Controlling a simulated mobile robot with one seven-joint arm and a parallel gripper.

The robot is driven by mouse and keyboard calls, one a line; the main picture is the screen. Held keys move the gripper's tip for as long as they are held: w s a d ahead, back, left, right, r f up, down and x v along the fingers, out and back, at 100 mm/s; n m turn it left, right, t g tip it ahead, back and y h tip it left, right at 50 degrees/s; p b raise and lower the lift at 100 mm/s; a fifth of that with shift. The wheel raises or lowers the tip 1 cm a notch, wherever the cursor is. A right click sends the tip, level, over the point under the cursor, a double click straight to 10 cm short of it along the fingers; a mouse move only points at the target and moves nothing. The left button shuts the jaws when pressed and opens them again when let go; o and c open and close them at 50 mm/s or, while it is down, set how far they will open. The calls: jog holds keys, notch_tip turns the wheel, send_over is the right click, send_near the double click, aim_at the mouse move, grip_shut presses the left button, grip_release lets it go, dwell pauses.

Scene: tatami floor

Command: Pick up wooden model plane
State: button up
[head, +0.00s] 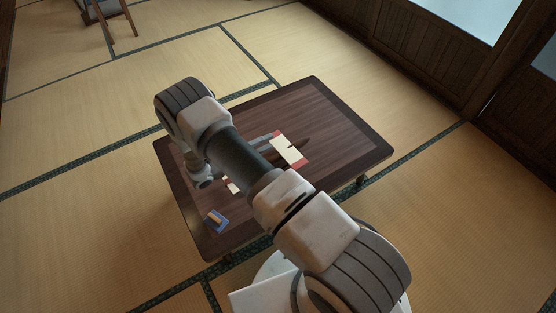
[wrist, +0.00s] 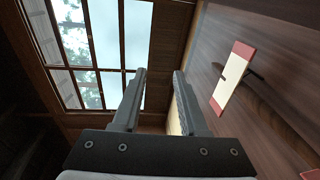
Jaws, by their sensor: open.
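The wooden model plane lies on the dark low table. In the head view its cream wing with red tips (head: 289,150) shows right of my arm, with a dark brown body under it; the middle is hidden by my arm. In the wrist view the wing (wrist: 234,78) is at the right, beyond the right finger, and a red-edged piece shows at the bottom right corner. My gripper (wrist: 160,73) is open and empty, its fingers apart and pointing roughly level over the table. The plane is outside the gap between the fingers.
The low table (head: 330,110) stands on tatami. A small blue and yellow object (head: 216,220) lies near its front left corner. A wooden chair (head: 108,14) stands far at the upper left. Wood-panelled windows (head: 470,15) line the upper right. The table's far side is clear.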

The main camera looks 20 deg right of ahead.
jog(key=s+f+n+t+b, duration=0.1)
jog(key=f+t, duration=0.1)
jog(key=f, duration=0.5)
jog(key=s+a+f+n+t+y+b, duration=0.1)
jog(key=s+f+n+t, duration=0.1)
jog(key=f, duration=0.5)
jog(key=s+a+f+n+t+y+b, duration=0.1)
jog(key=f+t, duration=0.2)
jog(key=f, duration=0.4)
jog(key=shift+s+f+b, duration=0.1)
jog(key=shift+s+b, duration=0.25)
jog(key=shift+s, duration=0.05)
jog(key=shift+d+f+n, duration=0.1)
jog(key=shift+f+n, duration=0.1)
jog(key=shift+n, duration=0.1)
jog(key=b, duration=0.3)
send_near(287, 159)
jog(key=x, duration=0.4)
jog(key=shift+w+d+r, duration=0.15)
jog(key=shift+w+d, duration=0.1)
jog(key=b+x, duration=0.1)
jog(key=x, duration=0.2)
jog(key=b+x, duration=0.1)
jog(key=shift+w+d+f+b, duration=0.25)
jog(key=shift+w+f+b, duration=0.05)
jog(key=shift+f, duration=0.1)
jog(key=shift+w+d+r, duration=0.1)
jog(key=shift+w+d, duration=0.1)
jog(key=shift+d, duration=0.05)
grip_shut()
